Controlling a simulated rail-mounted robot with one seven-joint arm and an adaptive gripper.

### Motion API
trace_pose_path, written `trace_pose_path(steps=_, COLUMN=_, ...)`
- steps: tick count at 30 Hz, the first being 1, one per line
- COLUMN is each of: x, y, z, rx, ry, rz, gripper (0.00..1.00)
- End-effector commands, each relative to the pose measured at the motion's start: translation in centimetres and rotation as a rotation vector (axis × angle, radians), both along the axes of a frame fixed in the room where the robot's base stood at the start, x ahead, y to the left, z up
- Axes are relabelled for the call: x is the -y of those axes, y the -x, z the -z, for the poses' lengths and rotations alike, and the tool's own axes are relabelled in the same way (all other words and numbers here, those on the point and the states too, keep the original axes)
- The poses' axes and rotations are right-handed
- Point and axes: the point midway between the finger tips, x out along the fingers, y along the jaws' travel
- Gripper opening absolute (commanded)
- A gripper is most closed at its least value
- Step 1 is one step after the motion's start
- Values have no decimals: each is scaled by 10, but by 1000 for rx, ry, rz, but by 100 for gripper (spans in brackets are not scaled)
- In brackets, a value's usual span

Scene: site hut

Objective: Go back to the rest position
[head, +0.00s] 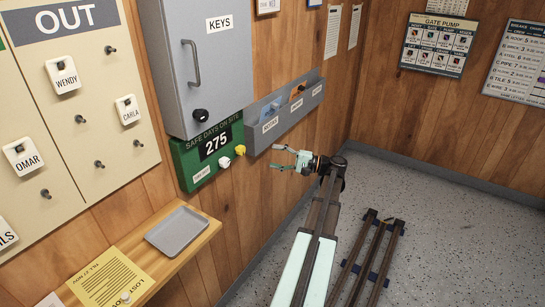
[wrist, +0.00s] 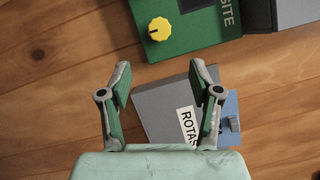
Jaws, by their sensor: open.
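My gripper (head: 280,157) is at the end of my arm, pointing left toward the wood wall, just below the grey wall rack (head: 250,142). Its two fingers are spread with nothing between them. In the wrist view my gripper (wrist: 160,70) is also open and empty. The grey rack (wrist: 154,105) with its ROTAS label shows behind and between the fingers there. I cannot tell the exact gap between the fingers and the rack, but no contact shows.
A green safety board (head: 187,163) reading 275 has a yellow knob (head: 240,150) and a white knob (head: 225,162). A grey key cabinet (head: 210,70) hangs above. A wooden shelf (head: 195,240) bears a grey tray (head: 178,226). Floor (head: 450,225) at right is clear.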

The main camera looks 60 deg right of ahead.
Motion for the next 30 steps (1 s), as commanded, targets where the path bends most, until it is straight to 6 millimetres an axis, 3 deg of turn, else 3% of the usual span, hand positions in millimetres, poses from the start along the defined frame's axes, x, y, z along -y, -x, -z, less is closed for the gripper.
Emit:
trace_pose_path(steps=11, x=2, y=-1, z=1, rx=-2, ry=9, rz=12, gripper=63)
trace_pose_path(steps=16, x=3, y=-3, z=31, rx=-136, ry=59, rz=57, gripper=63)
trace_pose_path(steps=17, x=1, y=-3, z=42, rx=-179, ry=72, rz=67, gripper=63)
trace_pose_path(steps=20, x=-19, y=-4, z=100, rx=-347, ry=105, rz=76, gripper=63)
trace_pose_path(steps=23, x=-55, y=-21, z=158, rx=-498, ry=140, rz=32, gripper=63)
trace_pose_path(steps=30, x=-165, y=-50, z=280, rx=-800, ry=258, rz=-158, gripper=63)
